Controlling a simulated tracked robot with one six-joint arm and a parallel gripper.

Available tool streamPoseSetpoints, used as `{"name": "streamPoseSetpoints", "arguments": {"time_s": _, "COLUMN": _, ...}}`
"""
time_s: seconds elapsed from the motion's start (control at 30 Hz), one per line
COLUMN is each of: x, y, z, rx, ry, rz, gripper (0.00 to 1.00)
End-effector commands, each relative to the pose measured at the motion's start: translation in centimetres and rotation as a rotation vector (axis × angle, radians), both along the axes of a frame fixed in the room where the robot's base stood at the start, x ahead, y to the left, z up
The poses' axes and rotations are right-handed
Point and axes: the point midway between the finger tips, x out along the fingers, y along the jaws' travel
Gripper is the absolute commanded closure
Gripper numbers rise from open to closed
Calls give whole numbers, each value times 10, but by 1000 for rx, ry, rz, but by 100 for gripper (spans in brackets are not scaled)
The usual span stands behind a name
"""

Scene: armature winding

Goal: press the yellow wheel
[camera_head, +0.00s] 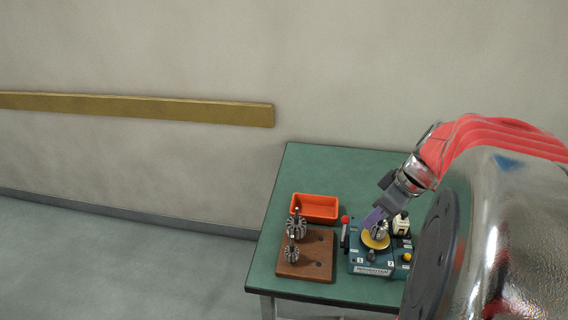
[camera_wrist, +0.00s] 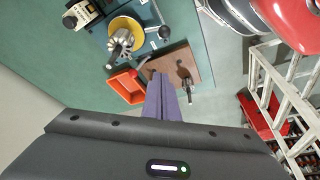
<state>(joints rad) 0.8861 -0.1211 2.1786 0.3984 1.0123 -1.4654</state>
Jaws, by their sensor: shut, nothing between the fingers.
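The yellow wheel (camera_head: 368,241) is a flat disc on top of the blue-green winding machine (camera_head: 366,264). A metal armature (camera_head: 380,230) stands on it and hides part of it. In the wrist view the yellow wheel (camera_wrist: 137,25) is at the upper left, with the armature (camera_wrist: 121,38) over it. My gripper (camera_head: 371,219) has purple fingers, shut and empty. In the head view they appear just above and behind the wheel; I cannot tell whether they touch it. In the wrist view my gripper (camera_wrist: 162,79) points away from the wheel, with a visible gap.
A wooden block (camera_head: 318,262) with two armatures stands left of the machine. An orange bin (camera_head: 316,208) is behind it. The machine has a red-knobbed lever (camera_head: 345,219), a white box (camera_head: 401,226) and a yellow knob (camera_head: 407,257). The green table (camera_head: 310,165) is clear at the back.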

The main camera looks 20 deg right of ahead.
Motion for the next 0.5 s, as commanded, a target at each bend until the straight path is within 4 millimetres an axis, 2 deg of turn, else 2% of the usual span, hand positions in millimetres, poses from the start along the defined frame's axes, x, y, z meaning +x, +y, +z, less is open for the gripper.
{"name": "streamPoseSetpoints", "arguments": {"time_s": 0.33, "x": 0, "y": -1, "z": 0, "rx": -1, "ry": -1, "rz": 4, "gripper": 100}}
{"name": "streamPoseSetpoints", "arguments": {"time_s": 0.5, "x": 2, "y": 0, "z": -7, "rx": 0, "ry": -1, "rz": 4, "gripper": 100}}
